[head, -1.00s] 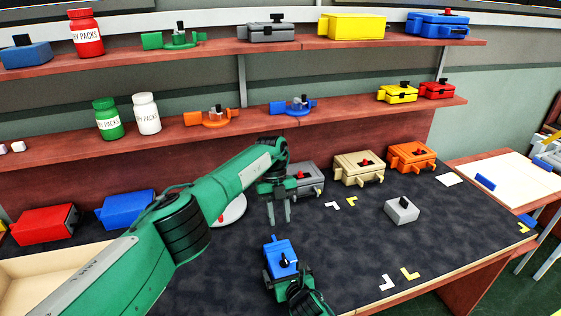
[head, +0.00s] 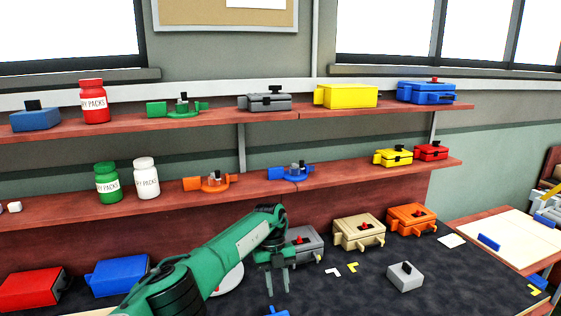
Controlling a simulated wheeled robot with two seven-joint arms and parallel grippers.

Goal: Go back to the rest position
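My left gripper (head: 277,279) hangs over the dark worktop (head: 345,297), fingers pointing down and spread apart, with nothing between them. A grey box with a red knob (head: 304,243) stands just behind and to its right. A small part of a blue object (head: 276,311) shows below the gripper at the bottom edge; the rest of it is cut off. My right gripper is out of the head view.
Tan (head: 358,233) and orange (head: 411,219) boxes stand at the worktop's back, with a small grey box (head: 404,277) in front. Red (head: 32,290) and blue (head: 118,275) boxes are at left. Two loaded shelves (head: 330,186) run above.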

